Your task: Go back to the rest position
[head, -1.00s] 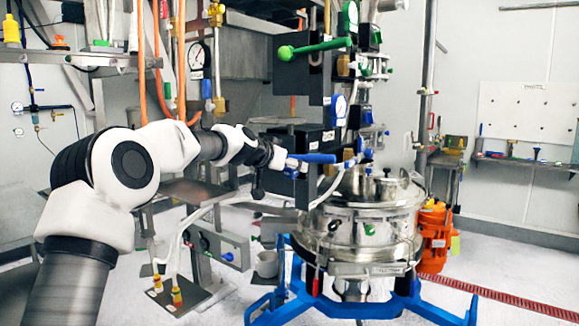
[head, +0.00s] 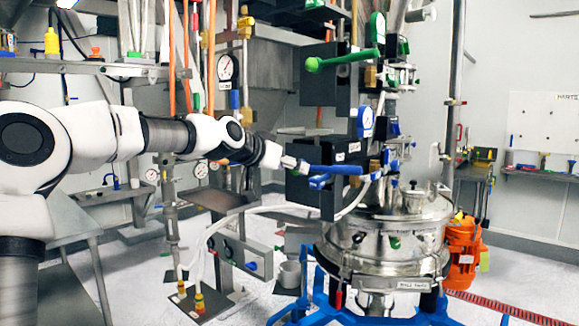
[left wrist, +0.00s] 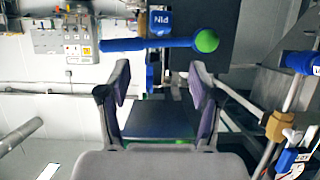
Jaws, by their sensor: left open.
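My left gripper (head: 292,163) is at the end of my left arm, close to the blue lever handle (head: 335,170) on the dark box beside the sifter. In the left wrist view my gripper (left wrist: 158,72) shows its two fingers spread with nothing between them. A blue bar with a green ball end (left wrist: 206,41) lies across the picture just past the fingertips, outside the grip. The steel sifter (head: 385,240) stands on a blue frame. My right gripper is not in view.
A green-handled lever (head: 340,60) sticks out above the blue one. A pressure gauge (head: 225,68) and orange pipes stand behind my arm. A pale hose (head: 250,212) loops below it. An orange motor (head: 462,252) stands right of the sifter.

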